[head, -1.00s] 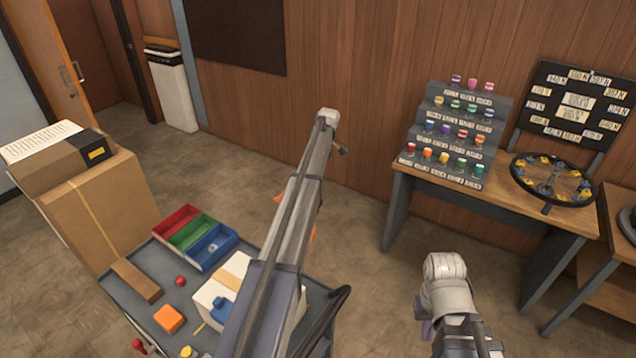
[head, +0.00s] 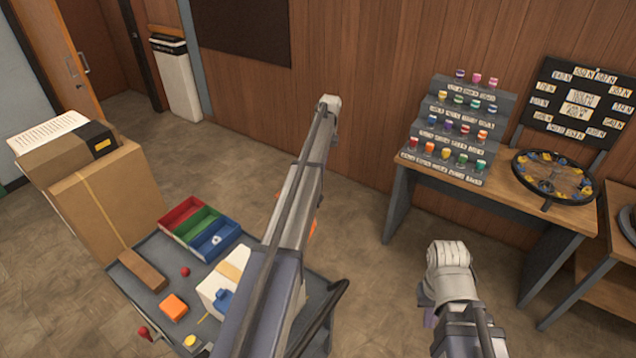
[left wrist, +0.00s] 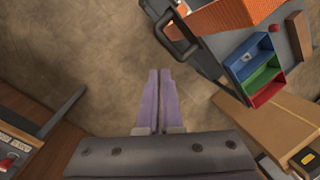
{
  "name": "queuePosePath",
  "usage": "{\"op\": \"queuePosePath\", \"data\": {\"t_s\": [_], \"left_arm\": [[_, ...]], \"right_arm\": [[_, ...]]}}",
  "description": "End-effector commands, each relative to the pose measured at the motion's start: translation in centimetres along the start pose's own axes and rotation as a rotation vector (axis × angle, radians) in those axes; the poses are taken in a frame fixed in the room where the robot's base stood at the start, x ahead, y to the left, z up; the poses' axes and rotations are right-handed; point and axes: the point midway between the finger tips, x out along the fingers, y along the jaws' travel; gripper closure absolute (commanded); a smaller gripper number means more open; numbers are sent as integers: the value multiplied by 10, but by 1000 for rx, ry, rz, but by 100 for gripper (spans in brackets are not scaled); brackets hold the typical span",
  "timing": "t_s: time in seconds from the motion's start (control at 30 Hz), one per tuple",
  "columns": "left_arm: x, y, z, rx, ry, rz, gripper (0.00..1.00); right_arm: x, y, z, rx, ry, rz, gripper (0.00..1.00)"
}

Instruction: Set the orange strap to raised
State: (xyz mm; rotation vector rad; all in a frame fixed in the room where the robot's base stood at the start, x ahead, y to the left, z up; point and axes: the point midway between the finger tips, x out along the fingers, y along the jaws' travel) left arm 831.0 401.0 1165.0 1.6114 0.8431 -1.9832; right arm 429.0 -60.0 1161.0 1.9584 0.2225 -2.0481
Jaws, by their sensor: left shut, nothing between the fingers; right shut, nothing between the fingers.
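I cannot make out the orange strap for sure. In the head view an orange thing (head: 312,229) peeks out from behind my arm above the cart, mostly hidden. In the left wrist view an orange textured panel (left wrist: 222,20) stands at the top right, on the cart side. My left gripper (left wrist: 160,73) is shut and empty, pointing at bare floor, to the left of the panel and apart from it. My right gripper (head: 427,305) shows only as a purple piece below the white wrist joint in the head view. It is shut and empty, over the floor.
A grey cart (head: 150,303) carries a tray of red, green and blue bins (head: 190,208), an orange block (head: 173,306) and a white box. Cardboard boxes (head: 110,200) stand behind it. A table (head: 400,205) with a stepped rack (head: 412,140) and wheel is at right. Floor between is clear.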

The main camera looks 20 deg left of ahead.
Motion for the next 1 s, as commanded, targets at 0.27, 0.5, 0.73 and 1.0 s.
{"op": "queuePosePath", "data": {"t_s": [0.27, 0.5, 0.73, 1.0], "left_arm": [[-8, 10, -7, 620, 90, 61, 100], [-10, 15, -10, 875, 137, 70, 100], [-9, 15, -11, 905, 143, 70, 100], [5, 17, -12, 903, 142, 70, 100]], "right_arm": [[-9, 1, 1, -1, 0, 0, 100], [-11, 1, 1, -1, -1, 0, 100], [-10, 1, 1, -1, -1, 0, 100], [4, 0, 0, 0, 0, 0, 100]]}}
